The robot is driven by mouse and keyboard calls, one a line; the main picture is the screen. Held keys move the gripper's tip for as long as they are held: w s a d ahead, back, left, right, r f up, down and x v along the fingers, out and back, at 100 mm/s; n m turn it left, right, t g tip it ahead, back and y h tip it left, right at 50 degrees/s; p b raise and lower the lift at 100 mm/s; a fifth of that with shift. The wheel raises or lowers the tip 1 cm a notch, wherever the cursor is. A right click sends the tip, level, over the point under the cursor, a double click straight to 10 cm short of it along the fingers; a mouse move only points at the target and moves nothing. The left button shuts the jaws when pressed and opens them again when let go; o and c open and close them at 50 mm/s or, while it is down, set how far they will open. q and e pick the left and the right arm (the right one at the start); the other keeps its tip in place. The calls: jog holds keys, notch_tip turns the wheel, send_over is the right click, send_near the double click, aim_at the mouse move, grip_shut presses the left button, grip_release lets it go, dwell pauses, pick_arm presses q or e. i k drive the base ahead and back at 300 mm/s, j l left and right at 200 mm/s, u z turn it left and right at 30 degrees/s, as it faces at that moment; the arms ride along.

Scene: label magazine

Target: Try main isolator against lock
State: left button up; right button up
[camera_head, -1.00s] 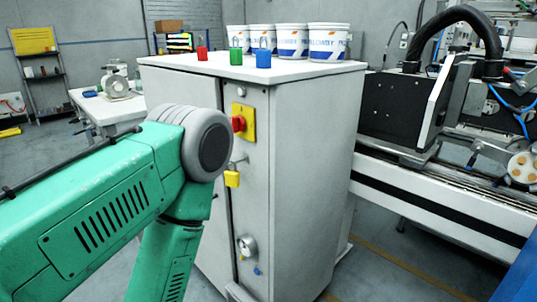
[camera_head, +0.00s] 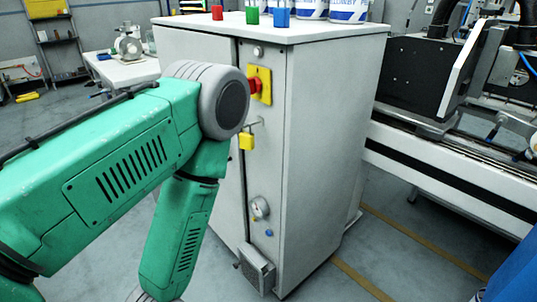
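The main isolator is a red rotary handle (camera_head: 254,86) on a yellow plate (camera_head: 265,84), on the narrow front panel of a grey cabinet (camera_head: 325,130). My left arm's round joint hides part of the area just left of it. A yellow padlock (camera_head: 246,142) hangs below it from a small metal fitting (camera_head: 252,124). Whether its shackle is closed is too small to tell. My green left arm crosses the left side in front of the cabinet; its gripper is out of view below. My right gripper is not in view either.
Red (camera_head: 217,12), green (camera_head: 252,15) and blue (camera_head: 281,17) padlocks stand on the cabinet top (camera_head: 330,32) near white tubs (camera_head: 348,10). A gauge (camera_head: 260,207) and a vent box (camera_head: 257,268) sit lower on the panel. A conveyor machine (camera_head: 440,165) stands at right.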

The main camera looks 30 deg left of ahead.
aim_at(255, 85)
jog(key=u, duration=0.95)
